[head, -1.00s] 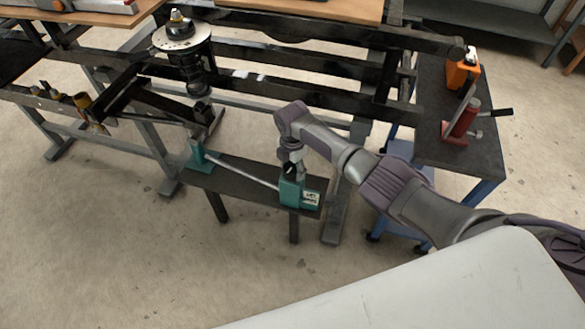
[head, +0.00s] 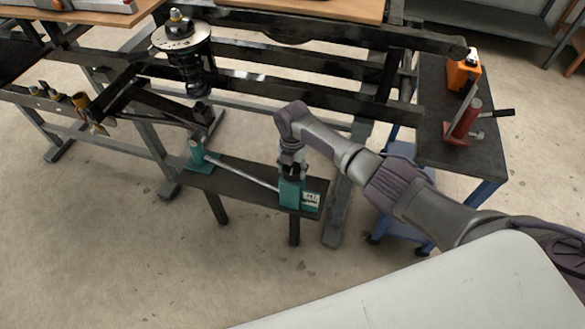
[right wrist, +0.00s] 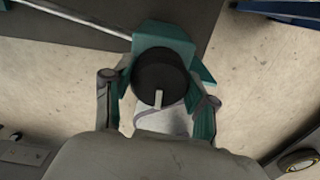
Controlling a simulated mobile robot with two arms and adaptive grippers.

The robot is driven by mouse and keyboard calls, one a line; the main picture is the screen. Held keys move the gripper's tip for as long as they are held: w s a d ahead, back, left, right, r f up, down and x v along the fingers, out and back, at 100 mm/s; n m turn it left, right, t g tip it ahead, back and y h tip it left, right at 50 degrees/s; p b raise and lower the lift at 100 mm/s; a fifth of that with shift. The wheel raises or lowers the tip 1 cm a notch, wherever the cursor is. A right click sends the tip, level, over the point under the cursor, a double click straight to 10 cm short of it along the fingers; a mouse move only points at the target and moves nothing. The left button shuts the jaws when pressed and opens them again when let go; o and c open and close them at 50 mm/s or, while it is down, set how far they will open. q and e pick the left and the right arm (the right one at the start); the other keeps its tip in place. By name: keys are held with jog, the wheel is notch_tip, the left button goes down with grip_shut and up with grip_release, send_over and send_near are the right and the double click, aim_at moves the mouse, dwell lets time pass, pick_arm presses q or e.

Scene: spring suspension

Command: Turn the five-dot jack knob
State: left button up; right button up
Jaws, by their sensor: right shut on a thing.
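A teal jack housing (head: 289,196) stands at the right end of the low dark bench, with a white label (head: 311,198) on its side; the label's marks are too small to count. My right gripper (head: 291,167) comes down on top of this housing. In the right wrist view, a round black knob (right wrist: 158,68) with a pale pointer mark (right wrist: 158,98) sits between the two fingers of my right gripper (right wrist: 160,88). The gripper is shut on this knob; the contact is partly hidden. My left gripper is not in view.
A metal rod (head: 243,172) runs from the housing to a teal post (head: 197,154) on the bench (head: 227,182). A spring strut (head: 188,70) stands on the dark frame behind. A cart (head: 450,157) at right holds an orange tool (head: 463,73) and a red one (head: 464,123).

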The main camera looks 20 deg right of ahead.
aim_at(292, 168)
jog(key=shift+r, duration=0.1)
jog(key=o, duration=1.2)
jog(key=shift+c, duration=0.2)
notch_tip(292, 168, up, 12)
